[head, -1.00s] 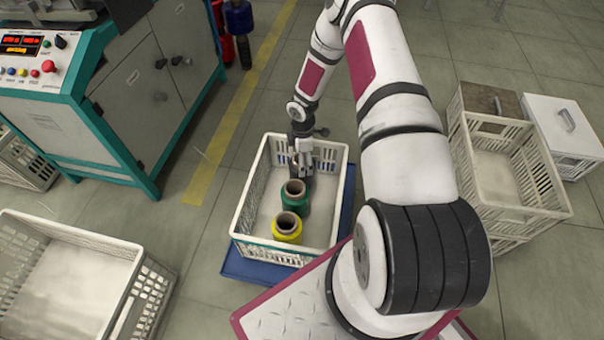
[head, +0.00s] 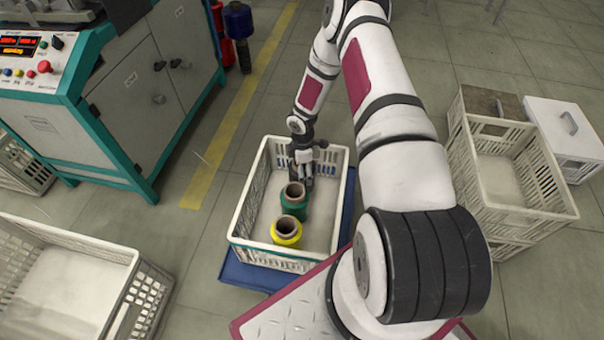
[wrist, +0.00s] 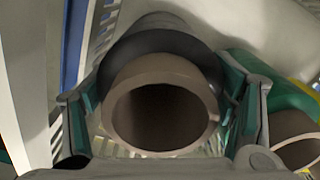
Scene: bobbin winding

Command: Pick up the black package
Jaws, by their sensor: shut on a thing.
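The black package (wrist: 170,45) shows in the wrist view as a dark ring of yarn around a brown tube (wrist: 160,112). My gripper (wrist: 165,115) has one finger on each side of this package and is shut on it. In the head view my gripper (head: 303,172) is inside the white crate (head: 240,205), towards its far end, and largely hides the black package. A green package (head: 293,200) stands just in front of the gripper, with a yellow package (head: 287,234) nearer the camera. The green package (wrist: 270,85) is close beside the right finger in the wrist view.
The crate's walls surround the gripper, and it stands on a blue base (head: 245,272). Other crates stand at the lower left (head: 70,255) and right (head: 510,200). A white lidded box (head: 565,130) is at the far right. A teal machine (head: 130,110) stands at the left.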

